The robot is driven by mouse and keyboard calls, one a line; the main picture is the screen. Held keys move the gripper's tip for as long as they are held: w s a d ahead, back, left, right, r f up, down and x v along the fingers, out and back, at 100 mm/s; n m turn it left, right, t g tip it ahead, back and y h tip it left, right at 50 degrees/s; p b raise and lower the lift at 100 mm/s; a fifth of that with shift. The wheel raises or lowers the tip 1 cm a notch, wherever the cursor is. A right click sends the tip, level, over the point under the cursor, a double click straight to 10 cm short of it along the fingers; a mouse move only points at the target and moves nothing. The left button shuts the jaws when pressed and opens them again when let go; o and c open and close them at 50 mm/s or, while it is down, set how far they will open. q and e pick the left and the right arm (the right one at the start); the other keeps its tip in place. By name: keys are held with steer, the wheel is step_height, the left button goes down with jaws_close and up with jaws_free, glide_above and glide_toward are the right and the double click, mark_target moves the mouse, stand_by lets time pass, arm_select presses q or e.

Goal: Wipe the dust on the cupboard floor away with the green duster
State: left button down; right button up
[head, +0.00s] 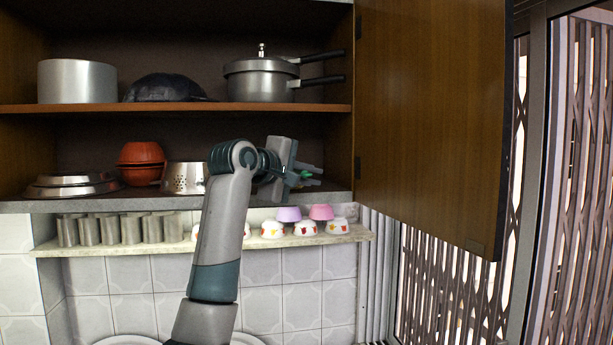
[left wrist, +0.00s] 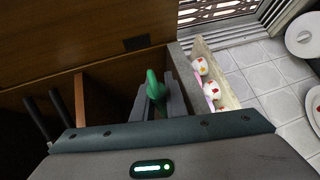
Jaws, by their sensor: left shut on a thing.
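My left gripper (head: 306,178) reaches into the right end of the lower cupboard compartment, just above the cupboard floor (head: 335,187). It is shut on the green duster (head: 306,174), of which only a small green bit shows between the fingers in the head view. In the left wrist view the duster (left wrist: 152,88) stands out as a green shape between the two grey fingers (left wrist: 160,103). I cannot tell whether the duster touches the floor. No dust can be made out at this size; my arm hides part of the floor. My right gripper is not in view.
Left of my arm stand a perforated steel pot (head: 184,178), orange bowls (head: 141,163) and steel lids (head: 72,186). The upper shelf (head: 180,107) bears pots. The open door (head: 430,120) bounds the right. Tumblers (head: 120,229) and small bowls (head: 271,229) line the ledge below.

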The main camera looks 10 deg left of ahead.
arm_select(q)
steer(key=shift+d, duration=0.1)
steer(key=shift+w+d, duration=0.3)
steer(key=shift+d, duration=0.45)
steer(key=shift+w+d, duration=0.25)
steer(key=shift+d, duration=0.5)
steer(key=shift+w+d, duration=0.25)
steer(key=shift+d, duration=0.55)
steer(key=shift+w+d, duration=0.25)
steer(key=shift+d, duration=0.5)
steer(key=shift+a, duration=0.15)
steer(key=shift+s+a+b, duration=0.25)
steer(key=shift+s+a, duration=0.05)
steer(key=shift+a, duration=0.45)
steer(key=shift+s+a+b, duration=0.2)
steer(key=shift+s+a, duration=0.05)
steer(key=shift+a, duration=0.45)
